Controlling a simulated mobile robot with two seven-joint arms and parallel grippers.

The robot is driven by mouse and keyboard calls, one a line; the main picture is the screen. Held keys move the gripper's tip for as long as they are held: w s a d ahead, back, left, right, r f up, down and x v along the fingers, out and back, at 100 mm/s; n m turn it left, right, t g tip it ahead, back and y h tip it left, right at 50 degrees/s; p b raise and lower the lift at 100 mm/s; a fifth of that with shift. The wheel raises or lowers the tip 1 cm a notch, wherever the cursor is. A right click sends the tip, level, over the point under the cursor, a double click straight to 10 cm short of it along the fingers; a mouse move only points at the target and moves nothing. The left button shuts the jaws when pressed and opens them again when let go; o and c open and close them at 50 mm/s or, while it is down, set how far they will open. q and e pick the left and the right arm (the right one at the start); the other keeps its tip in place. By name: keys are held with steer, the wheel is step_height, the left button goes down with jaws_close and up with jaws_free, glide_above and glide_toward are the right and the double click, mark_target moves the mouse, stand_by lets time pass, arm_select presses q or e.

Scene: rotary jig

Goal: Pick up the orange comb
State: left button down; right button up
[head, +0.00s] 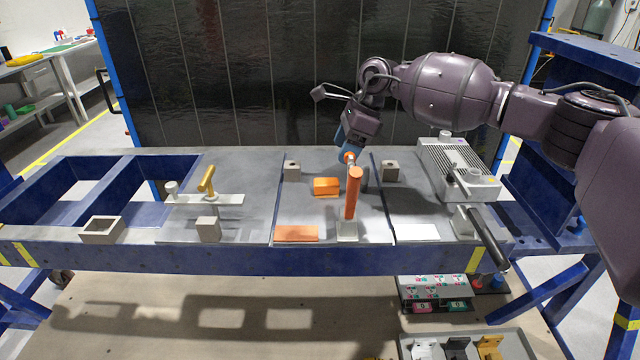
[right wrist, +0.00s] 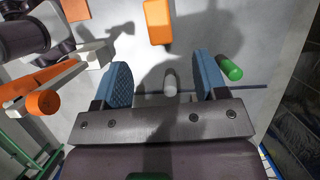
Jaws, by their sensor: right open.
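A chunky orange block (head: 326,187) lies on the grey table near the middle; it is the likeliest comb, though I cannot make out teeth. In the right wrist view the orange block (right wrist: 158,20) is ahead of the fingers, roughly in line with the gap between them and apart from both. My right gripper (right wrist: 163,75) has its two blue pads spread with no comb between them. In the head view my right gripper (head: 345,141) is above and behind the block, partly hidden by the orange-handled fixture. My left gripper is not in view.
An upright orange handle (head: 354,190) on a white base stands just right of the block. A flat orange plate (head: 296,233) lies in front. Grey blocks (head: 292,171) (head: 387,171) stand behind on both sides. A green cylinder (right wrist: 230,68) is beside one finger in the wrist view.

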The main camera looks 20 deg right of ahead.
mark_target(325, 181)
steer(key=x, duration=0.5)
steer(key=shift+s, duration=0.1)
steer(key=shift+p+x, duration=0.55)
steer(key=shift+x, duration=2.15)
steer(key=shift+a+r, duration=0.1)
steer(key=c, duration=1)
steer(key=shift+r, duration=0.55)
steer(key=shift+r+b, duration=0.65)
steer(key=shift+r, duration=8.8)
